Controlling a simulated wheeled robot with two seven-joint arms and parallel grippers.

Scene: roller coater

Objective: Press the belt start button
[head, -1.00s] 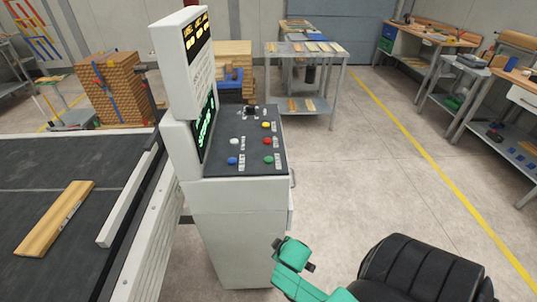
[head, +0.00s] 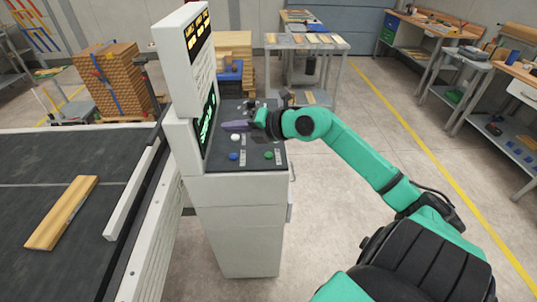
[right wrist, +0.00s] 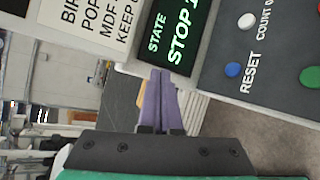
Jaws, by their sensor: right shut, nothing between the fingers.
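The control console (head: 235,190) stands beside the conveyor, with a dark sloped button panel on top. A green button (head: 268,155), a blue button (head: 233,156) and a white button (head: 235,138) show on it. The right wrist view shows the green button (right wrist: 310,77) at the right edge and the blue one (right wrist: 233,70) labelled RESET. My right gripper (head: 235,125) is shut and empty, its purple fingers above the panel beyond the white button, apart from the green one. My right arm hides the yellow and red buttons. The console screen (right wrist: 178,32) reads STATE STOP. My left gripper is out of view.
The conveyor belt (head: 30,165) lies left of the console, carrying a wooden board (head: 62,212). A tall display housing (head: 185,65) rises at the panel's left side. A table (head: 335,42) stands behind. Open floor (head: 400,100) lies to the right.

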